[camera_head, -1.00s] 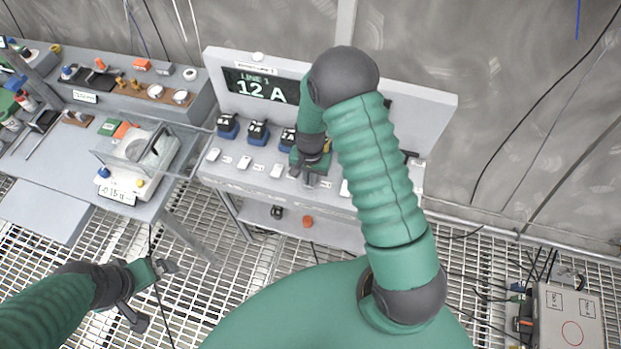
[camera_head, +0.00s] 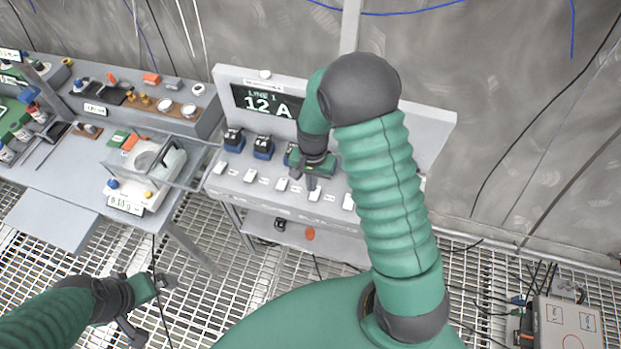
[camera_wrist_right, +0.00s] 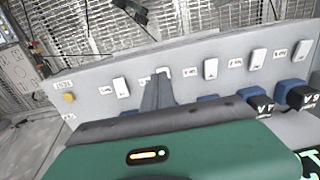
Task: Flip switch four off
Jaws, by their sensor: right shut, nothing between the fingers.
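The grey switch panel (camera_head: 262,203) carries a row of white rocker switches under a display (camera_head: 265,102) reading "LINE 1 12 A". Counting from the left, the fourth switch (camera_head: 314,196) sits just below my right gripper (camera_head: 312,186). In the right wrist view this switch (camera_wrist_right: 164,71) is partly hidden behind the fingertips (camera_wrist_right: 157,80). The right gripper is shut and empty; I cannot tell whether it touches the switch. The third switch (camera_head: 281,184) and fifth switch (camera_head: 348,201) flank it. My left gripper (camera_head: 150,306) is open and empty, low at the left, away from the panel.
Dark blue blocks with ampere labels (camera_head: 263,148) stand behind the switches. A yellow button (camera_wrist_right: 69,97) shows at the panel's end. A bench with a glass-boxed scale (camera_head: 150,165) stands left. A grey box (camera_head: 568,325) sits at lower right on the grating.

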